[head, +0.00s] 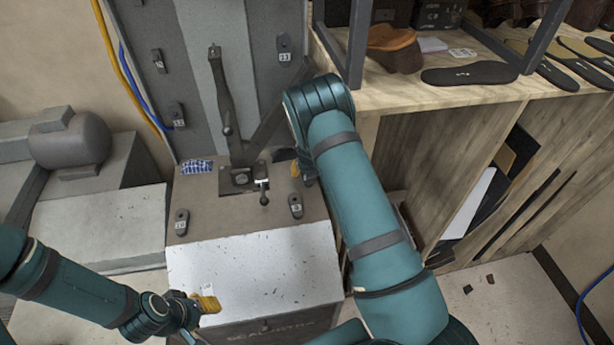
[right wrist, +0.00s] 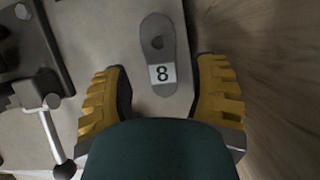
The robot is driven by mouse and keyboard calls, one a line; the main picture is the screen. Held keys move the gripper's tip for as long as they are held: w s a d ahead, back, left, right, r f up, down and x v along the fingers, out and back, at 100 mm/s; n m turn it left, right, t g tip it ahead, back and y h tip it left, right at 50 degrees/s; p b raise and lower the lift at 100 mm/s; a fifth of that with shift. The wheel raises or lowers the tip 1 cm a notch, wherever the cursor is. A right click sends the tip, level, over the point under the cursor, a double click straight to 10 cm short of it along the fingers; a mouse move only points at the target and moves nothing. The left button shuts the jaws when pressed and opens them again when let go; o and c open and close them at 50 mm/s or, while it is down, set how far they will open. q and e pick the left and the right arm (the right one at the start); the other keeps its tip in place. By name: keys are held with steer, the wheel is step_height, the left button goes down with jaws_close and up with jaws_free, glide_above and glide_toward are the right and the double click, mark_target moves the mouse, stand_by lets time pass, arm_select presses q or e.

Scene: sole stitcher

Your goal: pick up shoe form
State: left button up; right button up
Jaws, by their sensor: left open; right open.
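A small dark grey sole-shaped shoe form with a white label "8" (right wrist: 158,40) lies flat on the machine's brown top in the right wrist view. It also shows in the head view (head: 296,206), near the top's right edge. My right gripper (right wrist: 162,68) is open, its yellow-padded fingers on either side of the form's labelled end and apart from it. In the head view the right gripper (head: 297,170) is partly hidden by my arm, just behind the form. My left gripper (head: 206,306) is open and empty over the machine's white front at the lower left.
Other numbered forms hang on the grey back panel (head: 283,50), and one (head: 181,222) lies at the top's left. A lever mechanism (head: 242,180) stands left of the form. A wooden shelf (head: 480,95) with soles stands at the right.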

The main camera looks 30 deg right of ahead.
steer(key=x, duration=0.3)
steer(key=shift+f, duration=0.3)
jaws_close()
